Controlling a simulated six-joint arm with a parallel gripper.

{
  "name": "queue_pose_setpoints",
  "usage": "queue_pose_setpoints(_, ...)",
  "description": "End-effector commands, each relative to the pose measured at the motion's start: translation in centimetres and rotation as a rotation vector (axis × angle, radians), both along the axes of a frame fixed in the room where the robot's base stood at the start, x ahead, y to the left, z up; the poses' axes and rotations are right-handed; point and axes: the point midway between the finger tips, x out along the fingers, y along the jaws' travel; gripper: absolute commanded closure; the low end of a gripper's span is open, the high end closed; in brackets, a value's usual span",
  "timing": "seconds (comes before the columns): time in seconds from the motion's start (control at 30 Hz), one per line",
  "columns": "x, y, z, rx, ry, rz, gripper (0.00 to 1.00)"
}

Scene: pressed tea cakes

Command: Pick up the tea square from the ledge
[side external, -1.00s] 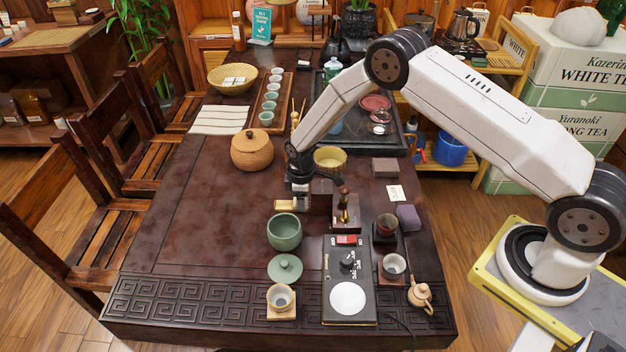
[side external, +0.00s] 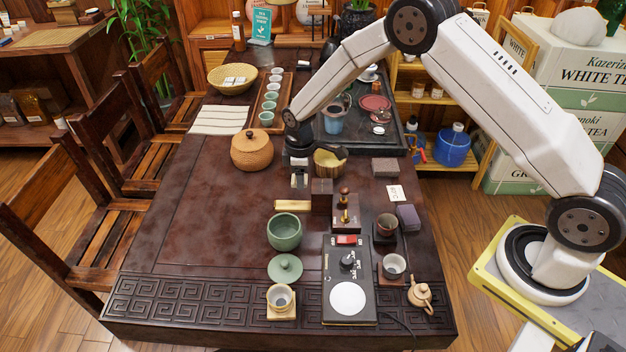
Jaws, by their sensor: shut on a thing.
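The contact between jaws and square is small and partly hidden.
The press (side external: 346,216) with its upright handle stands close on the right. The table's left middle is clear.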

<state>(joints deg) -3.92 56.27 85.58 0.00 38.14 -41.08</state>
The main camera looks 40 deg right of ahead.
Motion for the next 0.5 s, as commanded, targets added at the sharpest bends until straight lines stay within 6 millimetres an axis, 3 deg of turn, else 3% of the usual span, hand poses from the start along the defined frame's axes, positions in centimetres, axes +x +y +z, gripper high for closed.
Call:
queue_pose_setpoints(0.2, 0.0, 0.0, 1.5, 0.0, 0.0, 0.0, 0.97)
queue_pose_setpoints(0.5, 0.0, 0.0, 1.6, 0.0, 0.0, 0.0, 0.97)
